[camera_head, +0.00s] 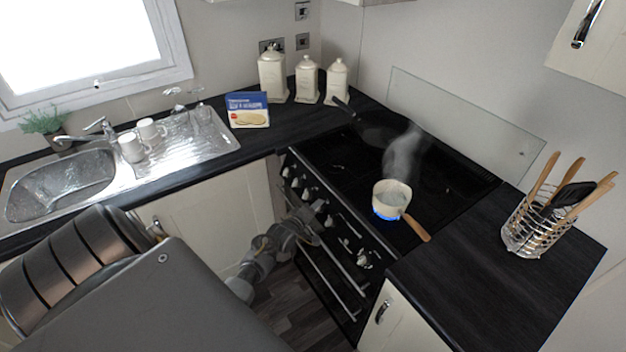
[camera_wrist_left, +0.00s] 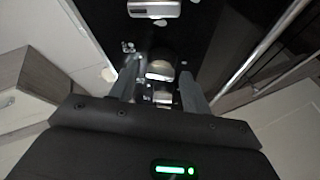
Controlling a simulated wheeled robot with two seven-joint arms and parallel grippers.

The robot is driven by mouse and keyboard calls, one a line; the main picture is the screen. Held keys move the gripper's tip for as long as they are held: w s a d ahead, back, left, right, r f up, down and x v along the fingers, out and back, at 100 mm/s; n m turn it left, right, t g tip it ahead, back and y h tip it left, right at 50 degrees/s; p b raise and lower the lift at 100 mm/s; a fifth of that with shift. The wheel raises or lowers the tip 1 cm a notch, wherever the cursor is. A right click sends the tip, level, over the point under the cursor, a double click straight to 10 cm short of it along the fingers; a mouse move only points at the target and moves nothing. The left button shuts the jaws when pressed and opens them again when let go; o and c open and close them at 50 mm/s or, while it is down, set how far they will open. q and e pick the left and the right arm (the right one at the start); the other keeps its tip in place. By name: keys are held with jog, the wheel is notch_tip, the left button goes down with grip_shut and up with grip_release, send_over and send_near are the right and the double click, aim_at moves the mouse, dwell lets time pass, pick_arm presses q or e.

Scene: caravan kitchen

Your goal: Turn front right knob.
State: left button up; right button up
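The black stove (camera_head: 345,165) has a row of silver knobs along its front panel. The knob at the right end of the row (camera_head: 364,260) is clear of my gripper. My left gripper (camera_head: 316,218) is in front of the middle of the panel, hiding part of it. In the left wrist view its fingers (camera_wrist_left: 160,78) are spread, with a silver knob (camera_wrist_left: 160,70) showing between them; I cannot tell whether they touch it. My right gripper is not in view.
A steaming white pan (camera_head: 393,192) stands over a blue flame at the stove's front right, its wooden handle (camera_head: 416,228) over the front edge. A dark pan (camera_head: 375,128) is behind. A utensil basket (camera_head: 530,228) stands on the right counter. Oven rails (camera_head: 335,275) run below the knobs.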

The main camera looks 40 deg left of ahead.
pick_arm(q)
jog(key=shift+s, duration=0.1)
jog(key=b+v, duration=0.1)
jog(key=v, duration=0.9)
jog(key=shift+s+d+r, duration=0.15)
jog(key=shift+s, duration=0.15)
dwell(0.4)
